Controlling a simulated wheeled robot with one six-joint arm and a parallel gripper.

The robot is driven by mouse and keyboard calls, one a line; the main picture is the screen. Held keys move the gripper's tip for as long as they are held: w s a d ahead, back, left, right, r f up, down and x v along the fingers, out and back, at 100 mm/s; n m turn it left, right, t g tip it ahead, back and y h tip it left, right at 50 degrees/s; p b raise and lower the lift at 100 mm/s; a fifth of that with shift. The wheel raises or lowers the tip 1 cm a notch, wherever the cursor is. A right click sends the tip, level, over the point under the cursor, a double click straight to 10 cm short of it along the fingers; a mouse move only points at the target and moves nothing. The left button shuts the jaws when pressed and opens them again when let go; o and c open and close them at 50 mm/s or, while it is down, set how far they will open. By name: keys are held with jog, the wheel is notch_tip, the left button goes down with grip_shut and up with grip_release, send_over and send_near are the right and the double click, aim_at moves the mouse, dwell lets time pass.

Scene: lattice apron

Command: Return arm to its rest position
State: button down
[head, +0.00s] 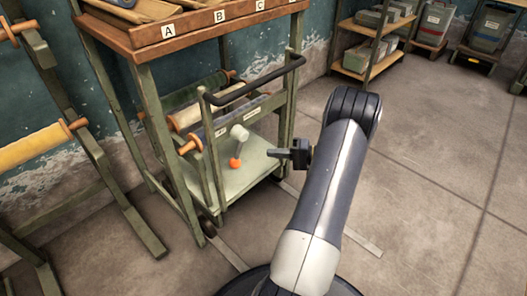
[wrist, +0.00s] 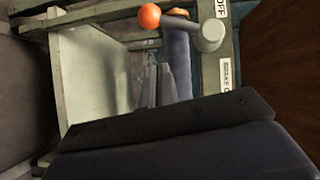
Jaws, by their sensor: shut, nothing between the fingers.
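My arm reaches forward from the bottom of the head view. My gripper (head: 274,153) is shut and empty, pointing left toward the cart. It is to the right of a lever with an orange ball knob (head: 235,162), with a visible gap in the picture. The lever hangs down from a pale round pivot (head: 239,132) on the cart. In the wrist view, the closed fingers of my gripper (wrist: 160,86) show below the orange knob (wrist: 149,16) and grey pivot (wrist: 210,36). Labels beside the pivot read OFF and, partly hidden, BRAKE.
The green cart (head: 160,135) has a black push handle (head: 255,82), rolls and a pale lower shelf (head: 250,170). A wooden top (head: 200,32) bears labels A, B and C. A roll rack (head: 40,147) stands left. Open concrete floor (head: 440,150) lies right.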

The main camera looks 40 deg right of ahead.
jog(key=p+v, duration=0.1)
jog(key=v, duration=0.4)
